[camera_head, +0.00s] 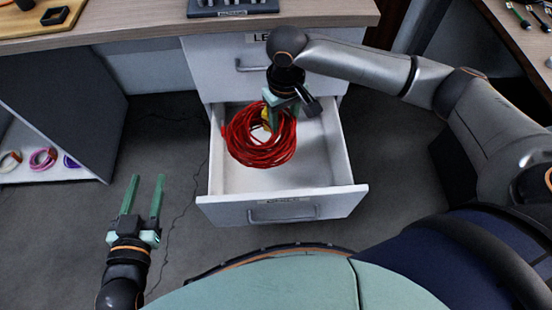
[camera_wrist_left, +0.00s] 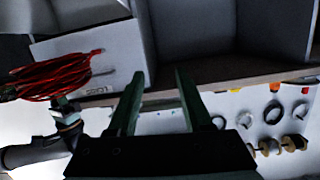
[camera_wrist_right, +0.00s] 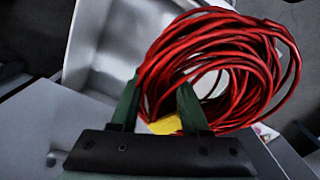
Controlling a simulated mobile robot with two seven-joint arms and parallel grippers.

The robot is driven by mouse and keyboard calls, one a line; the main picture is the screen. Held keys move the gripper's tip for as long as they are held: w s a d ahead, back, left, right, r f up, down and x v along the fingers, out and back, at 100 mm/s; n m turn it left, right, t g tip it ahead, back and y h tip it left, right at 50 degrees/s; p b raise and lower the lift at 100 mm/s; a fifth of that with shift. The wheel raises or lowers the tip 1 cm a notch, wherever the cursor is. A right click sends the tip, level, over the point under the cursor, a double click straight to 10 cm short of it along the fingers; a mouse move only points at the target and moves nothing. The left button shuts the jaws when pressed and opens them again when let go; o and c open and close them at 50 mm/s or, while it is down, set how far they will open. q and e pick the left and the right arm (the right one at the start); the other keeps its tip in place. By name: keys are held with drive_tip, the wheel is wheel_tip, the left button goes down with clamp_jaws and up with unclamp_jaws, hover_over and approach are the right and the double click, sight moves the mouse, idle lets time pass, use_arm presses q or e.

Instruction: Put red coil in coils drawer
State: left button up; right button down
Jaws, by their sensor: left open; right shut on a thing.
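The red coil (camera_head: 259,147) is a loose bundle of red cable with a yellow part inside its ring. My right gripper (camera_head: 272,117) is shut on the coil and holds it over the open white drawer (camera_head: 330,160). The coil fills much of the right wrist view (camera_wrist_right: 225,60), with the yellow part near the fingertips. Whether the coil touches the drawer floor I cannot tell. The drawer front has a label that is hard to read. My left gripper (camera_head: 143,195) is open and empty, left of the drawer over the floor.
A closed drawer (camera_head: 255,62) sits above the open one, under the desk top (camera_head: 140,22). A low shelf (camera_head: 60,172) at the left holds several coloured coils. A second table (camera_head: 520,40) stands at the right.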

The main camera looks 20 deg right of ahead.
drive_tip(key=shift+w+f, duration=0.25)
drive_tip(key=shift+f, duration=0.3)
use_arm(q)
drive_tip(key=s+d+r+m+t+h+b, duration=0.1)
drive_tip(key=s+r+m+t+h+b, duration=0.2)
drive_tip(key=r, duration=0.4)
drive_tip(key=s+r+m+t+h+b, duration=0.1)
drive_tip(key=r+m+t+h, duration=0.15)
drive_tip(key=r+h, duration=0.4)
drive_tip(key=s+d+r+m+t+h+b, duration=0.1)
drive_tip(key=s+r+m+t+h+b, duration=0.2)
drive_tip(key=r, duration=0.6)
use_arm(e)
wheel_tip(320, 180, down, 22)
drive_tip(key=shift+f+b, duration=0.1)
drive_tip(key=shift+b, duration=1.15)
drive_tip(key=shift+f+b, duration=1.25)
drive_tip(key=shift+f, duration=1.45)
use_arm(q)
wheel_tip(320, 180, down, 7)
drive_tip(key=w+g+y, duration=0.1)
drive_tip(key=shift+d+n+g, duration=0.35)
use_arm(e)
drive_tip(key=shift+r, duration=0.1)
use_arm(q)
drive_tip(key=shift+r+y, duration=0.1)
drive_tip(key=shift+y, duration=0.15)
